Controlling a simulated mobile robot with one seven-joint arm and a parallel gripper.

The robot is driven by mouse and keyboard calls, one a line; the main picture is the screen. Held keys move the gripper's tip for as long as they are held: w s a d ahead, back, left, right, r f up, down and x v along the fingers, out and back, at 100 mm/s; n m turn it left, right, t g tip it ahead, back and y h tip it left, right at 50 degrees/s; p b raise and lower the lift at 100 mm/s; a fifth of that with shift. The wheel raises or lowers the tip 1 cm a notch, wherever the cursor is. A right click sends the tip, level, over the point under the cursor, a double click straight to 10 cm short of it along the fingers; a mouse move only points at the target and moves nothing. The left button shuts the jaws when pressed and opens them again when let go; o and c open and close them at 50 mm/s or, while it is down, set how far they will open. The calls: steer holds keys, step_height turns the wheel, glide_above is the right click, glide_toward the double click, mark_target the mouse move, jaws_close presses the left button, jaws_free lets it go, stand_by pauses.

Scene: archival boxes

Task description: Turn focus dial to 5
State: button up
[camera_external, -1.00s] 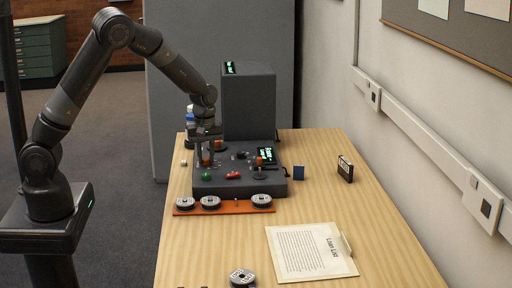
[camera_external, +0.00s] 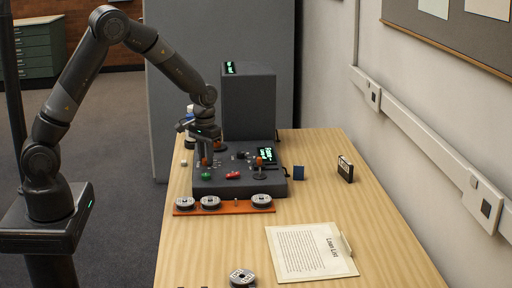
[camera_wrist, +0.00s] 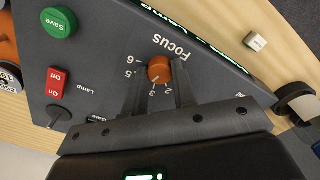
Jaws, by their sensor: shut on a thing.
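The focus dial (camera_wrist: 159,69) is a small round orange knob on the dark sloped control panel (camera_wrist: 95,85). Its "Focus" label and number marks, including 2, 3, 5 and 6, appear upside down in the wrist view. A pale mark on the knob's lower edge faces roughly the 3 side; the exact setting is hard to read. My gripper (camera_wrist: 160,76) is shut on the dial, with one finger on each side of it. In the external view, my gripper (camera_external: 206,152) points down at the panel's left part, largely hiding the dial.
A green Save button (camera_wrist: 59,22) and a red switch (camera_wrist: 57,83) with a lamp label are on the same panel. Film reels (camera_external: 210,202) lie on an orange strip in front.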

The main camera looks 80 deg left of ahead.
steer(key=m, duration=0.5)
steer(key=shift+m, duration=0.4)
stand_by(0.3)
steer(key=o, duration=1)
step_height(320, 180, up, 11)
steer(key=shift+f, duration=0.1)
